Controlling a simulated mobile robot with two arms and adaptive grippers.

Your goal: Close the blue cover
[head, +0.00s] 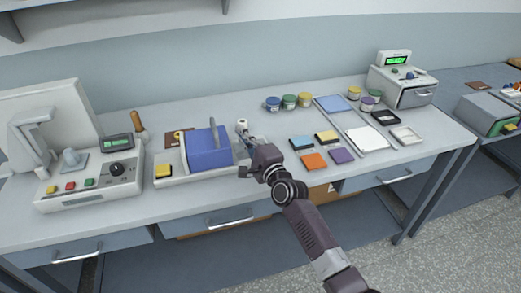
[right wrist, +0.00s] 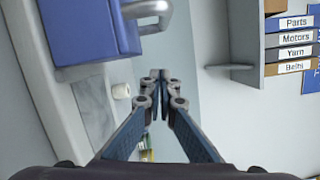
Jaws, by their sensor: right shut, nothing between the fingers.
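The blue cover (head: 210,152) is a boxy lid with a grey upright handle (head: 214,132). It stands on a long pale tray base (head: 178,180) in the middle left of the bench. Right of the cover, part of the base is bare, with a small white bobbin (head: 242,125) near it. My right gripper (head: 244,142) is shut and empty, just right of the cover. In the right wrist view, its closed fingertips (right wrist: 160,76) are apart from the cover (right wrist: 88,30), handle (right wrist: 152,12) and bobbin (right wrist: 121,91). My left gripper is not in view.
A yellow block (head: 163,170) lies left of the cover. A control panel (head: 90,182) with buttons stands further left. Coloured tiles, such as an orange one (head: 314,161), lie right of my gripper. Several jars (head: 289,101) stand at the back.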

